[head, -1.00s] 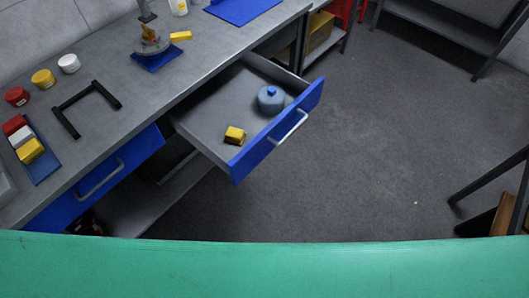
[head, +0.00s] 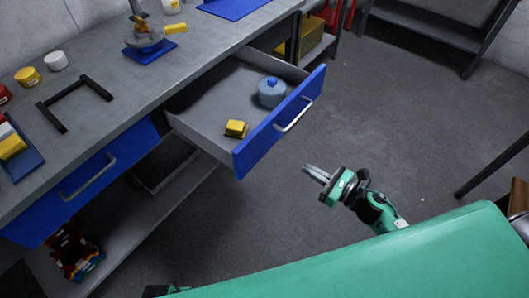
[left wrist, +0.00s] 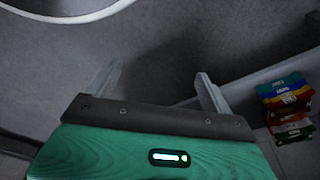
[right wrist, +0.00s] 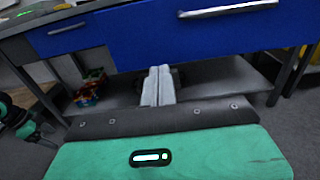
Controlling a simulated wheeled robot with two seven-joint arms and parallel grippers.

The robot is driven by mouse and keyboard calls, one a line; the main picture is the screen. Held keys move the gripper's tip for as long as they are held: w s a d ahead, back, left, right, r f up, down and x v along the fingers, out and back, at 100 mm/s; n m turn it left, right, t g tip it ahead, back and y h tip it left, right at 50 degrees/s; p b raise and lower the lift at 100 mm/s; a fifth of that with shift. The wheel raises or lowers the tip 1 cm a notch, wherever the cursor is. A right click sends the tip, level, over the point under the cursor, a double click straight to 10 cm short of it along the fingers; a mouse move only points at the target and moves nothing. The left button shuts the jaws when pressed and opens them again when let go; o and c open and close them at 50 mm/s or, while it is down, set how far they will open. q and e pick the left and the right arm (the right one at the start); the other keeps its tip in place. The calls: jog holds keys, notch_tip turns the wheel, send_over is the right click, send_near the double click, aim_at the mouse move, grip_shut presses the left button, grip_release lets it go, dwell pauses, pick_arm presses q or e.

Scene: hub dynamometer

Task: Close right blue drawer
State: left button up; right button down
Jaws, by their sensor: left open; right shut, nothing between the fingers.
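The right blue drawer (head: 280,122) is pulled well out from under the grey workbench in the head view. Inside it lie a yellow block (head: 236,128) and a grey-blue round container (head: 271,92). Its blue front and silver handle (right wrist: 228,9) also show at the top of the right wrist view. My right gripper (head: 314,175) is shut and empty, in front of the drawer and apart from it; its closed fingers show in the right wrist view (right wrist: 158,86). My left gripper (left wrist: 158,82) is open and empty in the left wrist view, over the floor.
The left blue drawer (head: 82,180) is shut. A lower shelf (head: 150,215) runs under the bench, with colourful boxes (head: 75,252) at its left. The bench top (head: 110,75) holds a black frame and several small containers. Floor in front of the drawer is clear.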

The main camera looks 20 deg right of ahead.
jog(key=p, duration=0.3)
send_near(265, 143)
jog(key=x, duration=0.5)
jog(key=shift+a+r, duration=0.2)
jog(key=shift+r, duration=0.1)
pick_arm(q)
notch_tip(265, 143, down, 8)
jog(key=s+a, duration=0.1)
jog(key=s, duration=0.2)
jog(key=shift+r, duration=0.15)
pick_arm(e)
jog(key=shift+x, duration=0.85)
pick_arm(q)
jog(key=shift+w+a, duration=0.1)
pick_arm(e)
jog(key=shift+f, duration=0.1)
